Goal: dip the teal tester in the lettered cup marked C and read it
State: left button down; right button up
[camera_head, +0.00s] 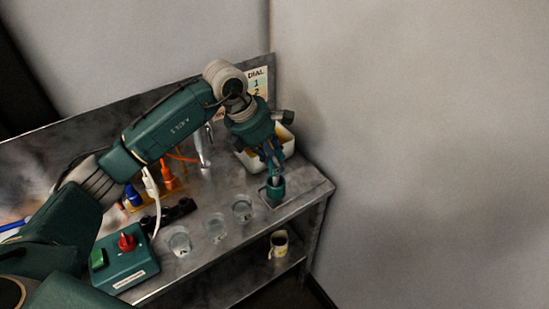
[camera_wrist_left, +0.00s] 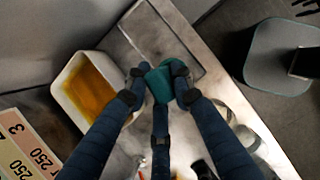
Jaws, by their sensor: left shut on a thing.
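My left gripper (camera_head: 273,171) points down over the right end of the bench. Its fingers are shut on a teal piece (camera_head: 275,190), which I take to be the teal tester. It is at a square outline on the bench top; whether it touches the surface I cannot tell. In the left wrist view the teal piece (camera_wrist_left: 160,82) sits between the fingertips of the left gripper (camera_wrist_left: 158,76). Clear cups stand in a row to its left: a near one (camera_head: 180,243), a middle one (camera_head: 216,228) and a far one (camera_head: 242,208). Their letters are too small to read. My right gripper is out of view.
A white tub with amber contents (camera_head: 285,141) stands behind the gripper. A teal box (camera_head: 124,265) with a red knob and green button sits front left. Orange and blue tools and a dark strip (camera_head: 178,211) lie behind the cups. A mug (camera_head: 279,242) stands on the lower shelf.

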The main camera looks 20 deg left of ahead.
aim_at(279, 149)
pick_arm(q)
jog(key=shift+f+b, duration=0.35)
jog(key=shift+b, duration=0.05)
dwell(0.4)
jog(key=c, duration=0.8)
grip_release()
jog(key=shift+c, duration=0.2)
jog(key=shift+r, duration=0.15)
jog(key=shift+r+p, duration=1.9)
jog(key=shift+r, duration=1.5)
jog(key=shift+s+f, duration=0.1)
jog(key=shift+f, duration=0.05)
